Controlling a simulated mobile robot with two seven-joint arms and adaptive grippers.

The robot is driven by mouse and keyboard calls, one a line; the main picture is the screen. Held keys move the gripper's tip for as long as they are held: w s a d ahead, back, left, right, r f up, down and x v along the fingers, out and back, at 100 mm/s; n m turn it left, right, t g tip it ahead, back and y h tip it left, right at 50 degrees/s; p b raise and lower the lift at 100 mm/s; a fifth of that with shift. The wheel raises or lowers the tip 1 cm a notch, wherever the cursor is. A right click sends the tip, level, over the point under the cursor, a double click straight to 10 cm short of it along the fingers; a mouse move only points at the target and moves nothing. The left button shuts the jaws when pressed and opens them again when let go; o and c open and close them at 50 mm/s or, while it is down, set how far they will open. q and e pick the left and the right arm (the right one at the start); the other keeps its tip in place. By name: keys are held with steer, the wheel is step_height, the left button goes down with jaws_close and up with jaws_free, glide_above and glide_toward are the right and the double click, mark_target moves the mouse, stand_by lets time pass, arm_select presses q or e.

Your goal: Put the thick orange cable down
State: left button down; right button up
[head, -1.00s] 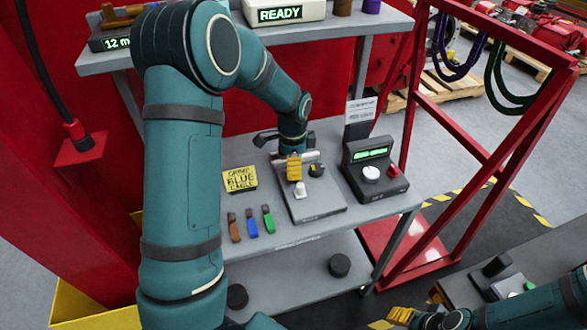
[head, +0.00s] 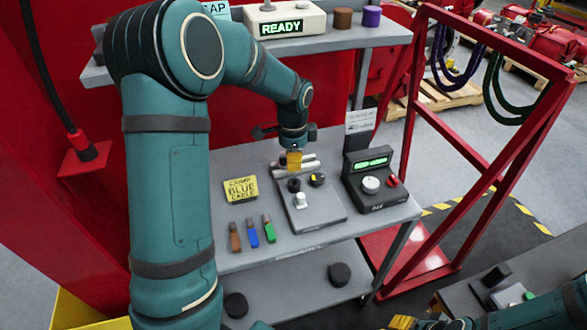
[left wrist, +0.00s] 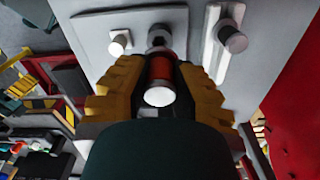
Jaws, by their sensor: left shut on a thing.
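My left gripper (head: 294,158) points down over the back part of a grey fixture board (head: 318,212) on the bench. The cable is hidden in the head view. I cannot tell whether its far end touches anything. Only a bit of my right gripper (head: 402,322) shows at the bottom edge, and its opening is unclear.
The board carries a white post (head: 300,201), a dark ring (head: 294,185) and a yellow-topped knob (head: 317,179). Brown (head: 235,238), blue (head: 252,232) and green (head: 269,229) pieces lie left of it. A black console (head: 372,182) stands right. A yellow card (head: 241,188) lies left.

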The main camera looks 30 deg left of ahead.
arm_select(q)
step_height(320, 180, up, 4)
steer(key=shift+r, duration=0.15)
steer(key=s+d+f+n, duration=0.1)
steer(key=d+f+n, duration=0.1)
steer(key=d+n, duration=0.1)
steer(key=d+f+n, duration=0.2)
steer(key=d+n, duration=0.1)
steer(key=d, duration=0.3)
steer(key=s+d+f+n, duration=0.1)
steer(key=d+f+n, duration=0.2)
steer(key=d, duration=0.1)
steer(key=shift+s+d+n, duration=0.2)
steer(key=shift+s+n, duration=0.1)
steer(key=shift+s, duration=0.05)
steer(key=shift+s+d+f+n, duration=0.25)
steer(key=shift+d+f+n, duration=0.1)
steer(key=shift+d+n, duration=0.15)
arm_select(e)
steer(key=shift+w+r, duration=0.15)
steer(key=shift+r, duration=0.2)
